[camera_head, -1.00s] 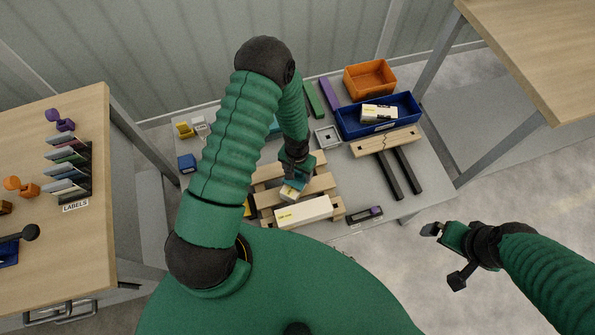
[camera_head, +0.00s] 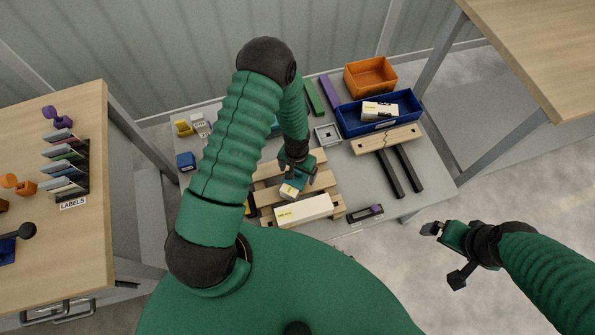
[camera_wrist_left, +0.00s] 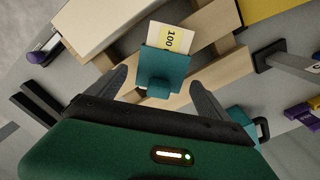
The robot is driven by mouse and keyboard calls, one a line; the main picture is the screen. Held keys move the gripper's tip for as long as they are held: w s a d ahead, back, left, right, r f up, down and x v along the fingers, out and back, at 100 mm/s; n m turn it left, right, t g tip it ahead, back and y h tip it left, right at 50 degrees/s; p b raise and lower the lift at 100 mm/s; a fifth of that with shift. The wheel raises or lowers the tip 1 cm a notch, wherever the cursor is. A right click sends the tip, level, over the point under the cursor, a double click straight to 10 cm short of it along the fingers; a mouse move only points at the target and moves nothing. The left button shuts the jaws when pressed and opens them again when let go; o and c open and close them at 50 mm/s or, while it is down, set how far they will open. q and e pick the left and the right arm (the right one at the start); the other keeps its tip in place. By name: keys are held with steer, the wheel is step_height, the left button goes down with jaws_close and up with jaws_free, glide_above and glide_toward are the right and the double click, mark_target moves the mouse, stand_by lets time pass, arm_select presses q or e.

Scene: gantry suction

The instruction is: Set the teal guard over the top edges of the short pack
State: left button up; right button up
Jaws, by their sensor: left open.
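The short pack (camera_head: 290,191) is a small white box with a yellow label, lying on the wooden pallet; it also shows in the left wrist view (camera_wrist_left: 172,36), with "100" on its label. The teal guard (camera_wrist_left: 164,65) covers the near end of the pack in the left wrist view; its full seating on the edges cannot be told. My left gripper (camera_head: 298,174) is right above the guard. Its fingers (camera_wrist_left: 157,78) are spread on both sides of the guard, apart from it. My right gripper (camera_head: 442,255) is open and empty, off the table at the right.
A long white pack (camera_head: 304,211) lies on the pallet (camera_head: 318,183) beside the short pack. A blue bin (camera_head: 352,129) and an orange bin (camera_head: 370,78) stand at the back right. A cracked wooden board (camera_head: 387,141) and dark bars (camera_head: 390,175) lie to the right.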

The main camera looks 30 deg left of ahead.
arm_select(q)
steer(key=shift+r, duration=0.1)
step_height(320, 180, up, 16)
steer(key=p, duration=0.2)
steer(key=shift+r, duration=0.25)
